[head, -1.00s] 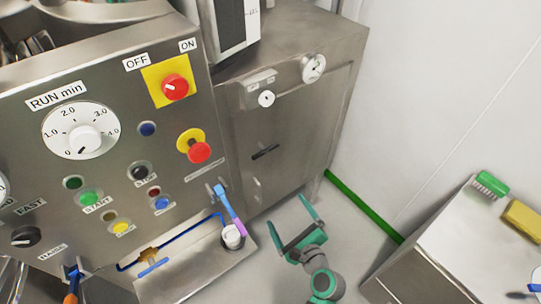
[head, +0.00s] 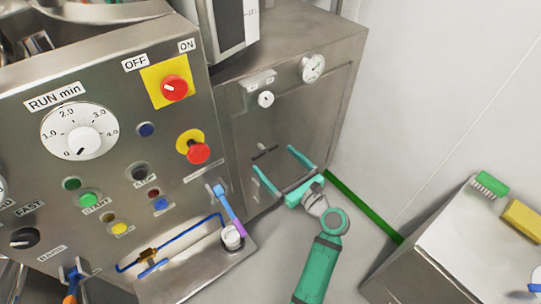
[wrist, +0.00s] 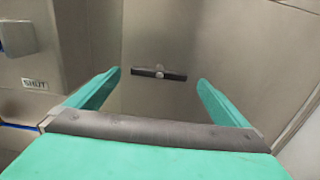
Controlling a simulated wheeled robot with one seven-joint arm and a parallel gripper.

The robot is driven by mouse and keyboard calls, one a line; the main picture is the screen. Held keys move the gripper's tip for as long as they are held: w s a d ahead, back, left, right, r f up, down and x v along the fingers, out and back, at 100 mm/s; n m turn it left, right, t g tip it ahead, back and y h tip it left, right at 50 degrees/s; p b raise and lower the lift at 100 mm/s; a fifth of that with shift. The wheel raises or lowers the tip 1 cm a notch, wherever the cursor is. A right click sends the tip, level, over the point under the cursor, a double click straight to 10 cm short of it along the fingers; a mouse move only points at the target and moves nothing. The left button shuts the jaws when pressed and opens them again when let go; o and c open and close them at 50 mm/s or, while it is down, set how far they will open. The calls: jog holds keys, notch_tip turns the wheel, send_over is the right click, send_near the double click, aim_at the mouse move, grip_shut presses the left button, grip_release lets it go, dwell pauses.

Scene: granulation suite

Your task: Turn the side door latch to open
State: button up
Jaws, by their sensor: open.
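The side door latch (head: 264,152) is a small dark bar on the metal side door of the cabinet. In the wrist view the latch (wrist: 159,73) lies close to level on a small round pivot, ahead of my fingertips and between them in the picture. My gripper (head: 272,168) is open and empty, its two teal fingers spread wide toward the door. In the wrist view my gripper (wrist: 159,78) shows a finger on each side of the latch, and neither appears to touch it. The head view shows the left finger just below the latch.
The control panel (head: 110,150) with knobs and buttons stands at left. A ledge (head: 190,275) with a white-capped item (head: 232,236) juts out below it. A steel cabinet (head: 440,260) at lower right carries a green brush (head: 489,184) and a yellow sponge (head: 522,219).

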aim_at(266, 152)
jog(key=shift+x, duration=1.95)
jog(key=shift+c, duration=0.3)
jog(key=c, duration=0.9)
